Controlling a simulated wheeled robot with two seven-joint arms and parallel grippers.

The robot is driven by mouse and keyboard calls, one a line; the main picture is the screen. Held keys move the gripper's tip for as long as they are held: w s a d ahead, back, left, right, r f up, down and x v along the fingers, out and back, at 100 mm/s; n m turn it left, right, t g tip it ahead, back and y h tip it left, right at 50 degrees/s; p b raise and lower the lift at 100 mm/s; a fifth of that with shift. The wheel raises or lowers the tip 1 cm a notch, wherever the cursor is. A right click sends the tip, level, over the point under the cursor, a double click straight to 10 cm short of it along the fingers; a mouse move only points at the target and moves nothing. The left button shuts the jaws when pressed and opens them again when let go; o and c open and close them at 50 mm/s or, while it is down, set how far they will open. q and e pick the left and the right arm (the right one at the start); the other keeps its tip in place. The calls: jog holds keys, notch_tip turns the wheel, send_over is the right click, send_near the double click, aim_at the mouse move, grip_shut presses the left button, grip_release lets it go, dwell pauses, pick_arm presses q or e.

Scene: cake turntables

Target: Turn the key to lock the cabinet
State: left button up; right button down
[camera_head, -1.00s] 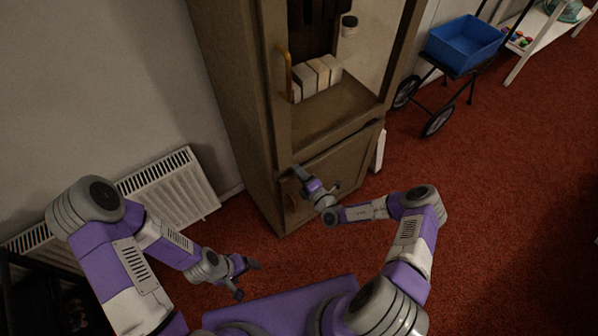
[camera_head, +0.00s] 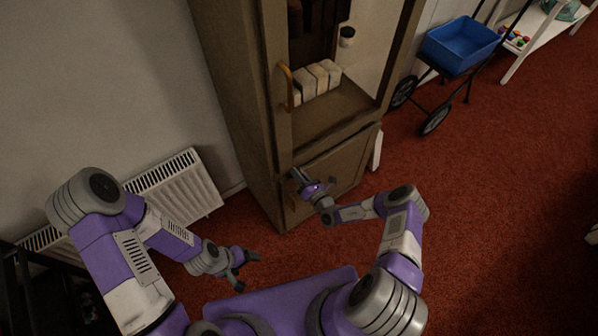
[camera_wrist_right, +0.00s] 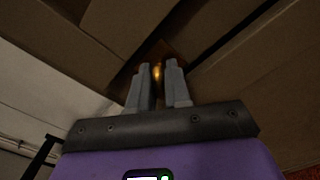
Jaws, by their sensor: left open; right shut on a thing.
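The tall brown cabinet (camera_head: 232,85) stands in the upper middle of the head view, with a lower door (camera_head: 340,168) below an open-fronted or glazed upper part. My right gripper (camera_head: 297,176) is at the upper left of the lower door. In the right wrist view its two grey fingers (camera_wrist_right: 160,82) are close together on a small golden piece, seemingly the key (camera_wrist_right: 157,72), against the brown wood. The key's tip and the keyhole are hidden. My left gripper (camera_head: 247,271) is open and empty, low in front of the cabinet, away from it.
An orange curved handle (camera_head: 287,86) is on the upper door. Light blocks (camera_head: 318,78) and a dark-lidded jar (camera_head: 347,37) are inside. A white radiator (camera_head: 180,188) is left. A blue cart (camera_head: 460,46) stands right. Red carpet (camera_head: 490,200) is open at right.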

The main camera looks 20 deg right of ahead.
jog(key=n+p, duration=0.2)
jog(key=n, duration=0.2)
jog(key=shift+n+p, duration=0.55)
jog(key=shift+n, duration=1.15)
jog(key=c, duration=1.2)
grip_release()
jog(key=shift+o, duration=0.2)
jog(key=shift+s, duration=0.1)
jog(key=p+v, duration=0.1)
jog(key=v, duration=0.6)
jog(key=shift+s, duration=0.2)
